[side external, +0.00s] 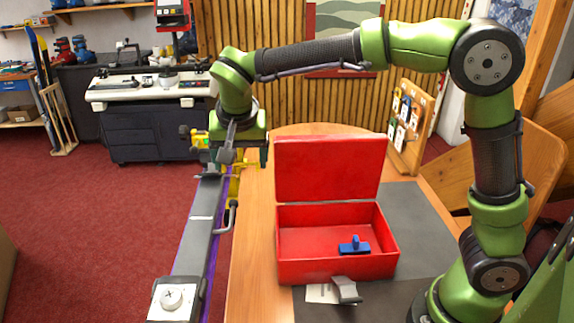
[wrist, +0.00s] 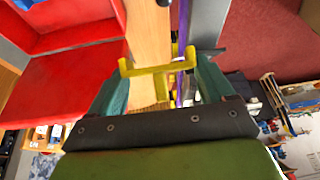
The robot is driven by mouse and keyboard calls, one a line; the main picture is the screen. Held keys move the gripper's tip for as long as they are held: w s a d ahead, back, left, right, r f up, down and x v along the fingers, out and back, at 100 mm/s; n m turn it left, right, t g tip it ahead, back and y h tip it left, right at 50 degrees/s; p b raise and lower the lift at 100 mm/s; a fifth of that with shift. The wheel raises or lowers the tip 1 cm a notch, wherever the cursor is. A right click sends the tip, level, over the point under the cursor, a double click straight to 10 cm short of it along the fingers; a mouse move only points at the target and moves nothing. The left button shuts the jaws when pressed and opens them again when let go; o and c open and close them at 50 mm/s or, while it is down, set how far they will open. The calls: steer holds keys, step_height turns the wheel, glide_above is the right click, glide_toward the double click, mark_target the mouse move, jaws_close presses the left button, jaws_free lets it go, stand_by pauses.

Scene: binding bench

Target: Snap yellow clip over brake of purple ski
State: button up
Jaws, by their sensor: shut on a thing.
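The purple-edged ski (side external: 201,225) lies lengthwise along the left edge of the bench in the side view, its grey top up. Its purple edge (wrist: 183,38) also shows in the wrist view. My gripper (side external: 240,158) is at the ski's far part, its teal fingers pointing down. In the wrist view my gripper (wrist: 158,72) is shut on the yellow clip (wrist: 150,69), a bar with upturned ends. The clip is close to the ski edge; I cannot tell whether they touch. I cannot make out the brake clearly near the dark binding parts (side external: 226,152).
An open red box (side external: 335,270) stands on the bench right of the ski, with a blue tool (side external: 355,246) inside. A grey bent handle (side external: 230,217) juts beside the ski. A white square plate with a knob (side external: 173,300) is at the near end.

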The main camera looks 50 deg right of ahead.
steer(key=s+d, duration=0.1)
steer(key=s, duration=0.6)
steer(key=w+a, duration=0.1)
steer(key=w, duration=0.2)
steer(key=w+a+t+h, duration=0.1)
steer(key=w, duration=0.1)
steer(key=w+a+t+h, duration=0.1)
steer(key=w, duration=0.2)
steer(key=shift+w+a+f, duration=0.15)
steer(key=shift+w+f, duration=0.1)
steer(key=shift+w, duration=0.1)
steer(key=shift+w+a+r+t+h, duration=0.55)
steer(key=shift+w+r+t+h, duration=0.45)
steer(key=shift+w+r+h, duration=1.25)
steer(key=shift+m+y, duration=0.3)
steer(key=shift+y, duration=0.55)
steer(key=shift+w+f, duration=0.15)
steer(key=shift+f, duration=1)
steer(key=shift+w+f, duration=0.2)
steer(key=shift+f, duration=0.95)
steer(key=shift+w+f, duration=0.15)
steer(key=shift+f, duration=1)
